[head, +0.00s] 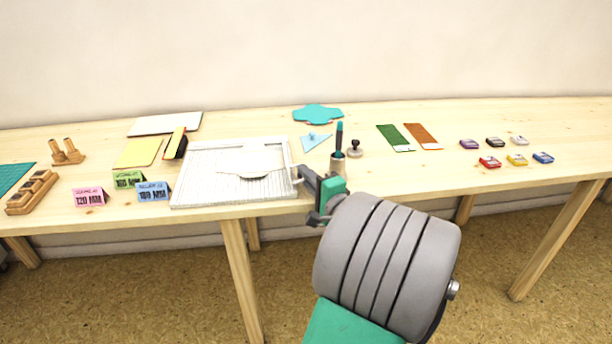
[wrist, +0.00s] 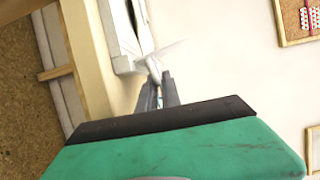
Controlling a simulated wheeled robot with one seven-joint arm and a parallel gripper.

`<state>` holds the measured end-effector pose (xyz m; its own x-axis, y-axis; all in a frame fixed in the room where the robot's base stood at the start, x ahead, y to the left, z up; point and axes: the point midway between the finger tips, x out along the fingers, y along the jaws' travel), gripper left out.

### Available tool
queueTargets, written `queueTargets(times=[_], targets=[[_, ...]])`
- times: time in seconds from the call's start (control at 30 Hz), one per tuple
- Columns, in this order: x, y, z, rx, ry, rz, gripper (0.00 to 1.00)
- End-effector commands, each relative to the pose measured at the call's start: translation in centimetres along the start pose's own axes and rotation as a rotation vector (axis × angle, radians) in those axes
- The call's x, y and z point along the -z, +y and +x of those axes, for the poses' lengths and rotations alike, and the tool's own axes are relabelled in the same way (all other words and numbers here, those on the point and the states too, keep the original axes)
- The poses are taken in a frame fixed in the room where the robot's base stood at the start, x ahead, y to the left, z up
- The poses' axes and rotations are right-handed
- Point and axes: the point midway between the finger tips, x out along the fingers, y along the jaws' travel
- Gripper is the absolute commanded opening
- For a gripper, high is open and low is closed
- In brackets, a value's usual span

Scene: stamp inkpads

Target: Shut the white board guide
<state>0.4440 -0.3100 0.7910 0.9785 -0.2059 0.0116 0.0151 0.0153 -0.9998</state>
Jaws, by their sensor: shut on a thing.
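The white board (head: 200,187) lies flat near the table's front edge, left of my gripper, with a grooved surface. A pale rounded plate, seemingly the guide (head: 243,167), lies over its middle and right part. My gripper (head: 298,173) is at the board's right edge, reaching in from the right. In the wrist view, my gripper (wrist: 156,82) is shut on a small white piece, apparently the guide's tip (wrist: 152,64); a thin, translucent-looking part spreads from it. The white board (wrist: 124,35) shows beyond. The fingers hide part of the grip, and the guide's exact angle is unclear.
A stamp holder with a teal handle (head: 339,140) and a dark-knobbed stamp (head: 355,148) stand close behind my gripper. A blue triangle (head: 315,140) lies behind the board. Folded cards (head: 152,191) stand left of it.

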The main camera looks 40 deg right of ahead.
Motion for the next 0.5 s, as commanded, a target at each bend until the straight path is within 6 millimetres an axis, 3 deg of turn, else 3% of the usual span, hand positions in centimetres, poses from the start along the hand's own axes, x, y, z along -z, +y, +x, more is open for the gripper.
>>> queueTargets(times=[0.5], targets=[[-0.5, -1.1, 0.2, -0.073, -0.002, -0.177, 0.00]])
